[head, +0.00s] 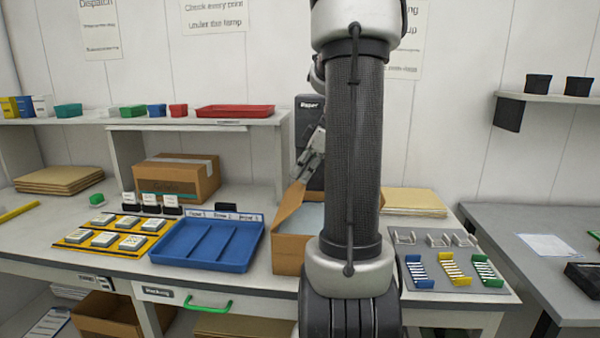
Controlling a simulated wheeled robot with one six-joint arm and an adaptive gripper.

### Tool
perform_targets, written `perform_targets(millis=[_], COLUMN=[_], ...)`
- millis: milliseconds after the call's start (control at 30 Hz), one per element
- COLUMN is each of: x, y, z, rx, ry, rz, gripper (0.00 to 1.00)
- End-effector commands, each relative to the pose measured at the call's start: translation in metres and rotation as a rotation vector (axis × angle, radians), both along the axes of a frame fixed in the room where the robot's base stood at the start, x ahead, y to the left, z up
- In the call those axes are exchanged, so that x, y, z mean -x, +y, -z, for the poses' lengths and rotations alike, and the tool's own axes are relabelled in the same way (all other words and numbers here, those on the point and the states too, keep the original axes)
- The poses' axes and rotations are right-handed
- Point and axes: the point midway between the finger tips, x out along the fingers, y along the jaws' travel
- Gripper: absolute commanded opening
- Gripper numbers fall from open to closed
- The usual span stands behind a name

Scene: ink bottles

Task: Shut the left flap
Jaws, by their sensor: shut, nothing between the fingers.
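An open cardboard box (288,255) stands on the bench, with its right part hidden behind my arm. Its left flap (290,203) stands raised, leaning up and to the right. Something pale (309,217) shows inside the box. My gripper (302,172) is shut and empty at the upper end of the flap, pointing down and to the left. I cannot tell whether its fingertips touch the flap.
A blue divided tray (207,268) sits close left of the box. A closed, taped carton (176,181) stands behind the tray. A grey mat (467,290) with coloured clips lies right of my arm. A shelf (225,122) with bins runs along the back.

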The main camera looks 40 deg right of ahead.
Motion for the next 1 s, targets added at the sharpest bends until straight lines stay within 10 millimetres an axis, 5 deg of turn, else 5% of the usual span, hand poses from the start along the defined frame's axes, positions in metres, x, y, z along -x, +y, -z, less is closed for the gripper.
perform_targets(millis=[433, 1000], x=[0.013, 0.041], y=[-0.011, -0.035], z=[0.012, 0.058], rx=[-0.001, -0.002], ry=[0.001, 0.001], rz=[0.0, 0.0], gripper=[0.0, 0.0])
